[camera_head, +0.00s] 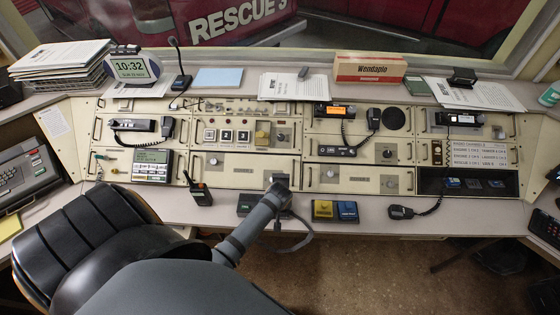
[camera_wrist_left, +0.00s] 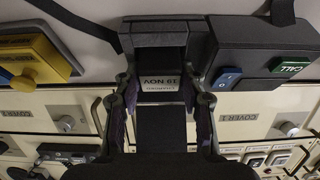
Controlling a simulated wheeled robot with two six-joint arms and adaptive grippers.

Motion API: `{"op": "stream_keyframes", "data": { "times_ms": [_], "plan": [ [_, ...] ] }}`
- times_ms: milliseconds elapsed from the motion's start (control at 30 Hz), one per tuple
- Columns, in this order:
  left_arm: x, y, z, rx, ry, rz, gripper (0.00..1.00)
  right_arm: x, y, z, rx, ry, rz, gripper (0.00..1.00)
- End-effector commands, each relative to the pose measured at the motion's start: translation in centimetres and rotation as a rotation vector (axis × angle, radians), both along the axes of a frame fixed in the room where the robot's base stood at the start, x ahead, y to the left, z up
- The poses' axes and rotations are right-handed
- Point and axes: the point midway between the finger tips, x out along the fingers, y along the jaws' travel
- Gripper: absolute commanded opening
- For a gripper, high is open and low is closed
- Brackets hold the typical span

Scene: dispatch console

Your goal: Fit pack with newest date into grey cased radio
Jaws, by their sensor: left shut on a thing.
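A dark pack with a pale label reading "19 NOV" (camera_wrist_left: 160,85), upside down in the left wrist view, sits between the fingers of my left gripper (camera_wrist_left: 162,98). My left gripper is shut on it. In the head view my left gripper (camera_head: 278,182) is over the front of the console, and the pack cannot be made out there. A dark block (camera_wrist_left: 158,36) lies just beyond the pack; I cannot tell whether they touch. A dark handheld radio with an antenna (camera_head: 201,193) is left of the gripper; its case colour is unclear. My right gripper is not in view.
A dark box with blue and green buttons (camera_head: 247,205) is close on the gripper's left. A yellow and blue box (camera_head: 335,211) is on its right. A hand microphone (camera_head: 401,212) and cord lie farther right. A dark recess (camera_head: 465,193) is at the right.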

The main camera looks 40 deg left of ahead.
Motion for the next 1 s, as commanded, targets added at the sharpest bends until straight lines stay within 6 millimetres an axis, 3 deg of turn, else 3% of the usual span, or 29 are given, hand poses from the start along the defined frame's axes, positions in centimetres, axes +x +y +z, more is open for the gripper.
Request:
{"op": "stream_keyframes", "data": {
  "times_ms": [233,267,300,700,1000],
  "plan": [
    [0.0,0.0,-0.1,-0.001,0.001,0.000,0.04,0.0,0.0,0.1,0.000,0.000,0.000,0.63],
    [0.0,0.0,-0.1,-0.001,0.002,0.000,0.43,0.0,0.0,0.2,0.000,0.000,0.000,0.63],
    [0.0,0.0,-0.1,-0.001,0.002,0.000,0.49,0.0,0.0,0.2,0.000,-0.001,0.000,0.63],
    [-0.2,-0.2,0.7,-0.001,0.000,0.000,0.50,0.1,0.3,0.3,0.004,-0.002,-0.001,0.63],
    [-2.4,-1.6,7.0,-0.002,-0.003,0.001,0.50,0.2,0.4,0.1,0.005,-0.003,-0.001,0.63]
  ]
}}
